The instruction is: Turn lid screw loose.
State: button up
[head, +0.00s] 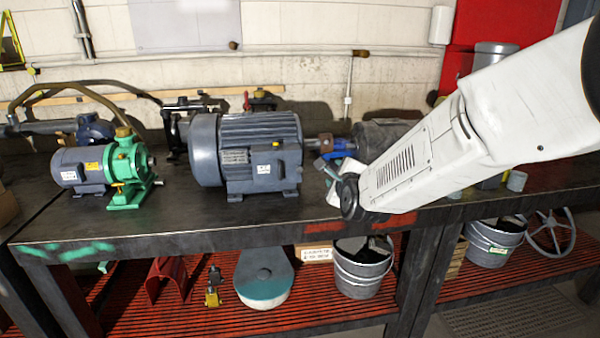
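A large grey motor (250,155) with a ribbed housing stands on the dark workbench (190,222), left of my arm. A yellow spot (276,143) and two label plates show on its side. A smaller grey motor (72,168) joined to a green pump housing (128,165) stands at the left; a brass-coloured cap (123,132) sits on top of the green part. I cannot tell which part is the lid screw. My white arm reaches in from the right, its dark round joint above the bench's front edge.
Behind my arm, a blue part (330,148) and a dark grey motor (385,138) are partly hidden. Clamps and a bent pipe (85,88) lie along the back. A bucket (362,268) and other parts stand on the red lower shelf. The bench front between the motors is clear.

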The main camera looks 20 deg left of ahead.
aim_at(299, 170)
jog(key=s+a+f+m+t+y, duration=0.1)
jog(key=a+f+m+t+y, duration=0.2)
jog(key=a, duration=0.5)
jog(key=shift+g+h, duration=0.6)
jog(key=shift+g, duration=0.1)
jog(key=x, duration=0.5)
jog(key=f+x, duration=0.1)
jog(key=x, duration=0.1)
jog(key=shift+w+a, duration=0.25)
jog(key=shift+a, duration=0.05)
grip_shut()
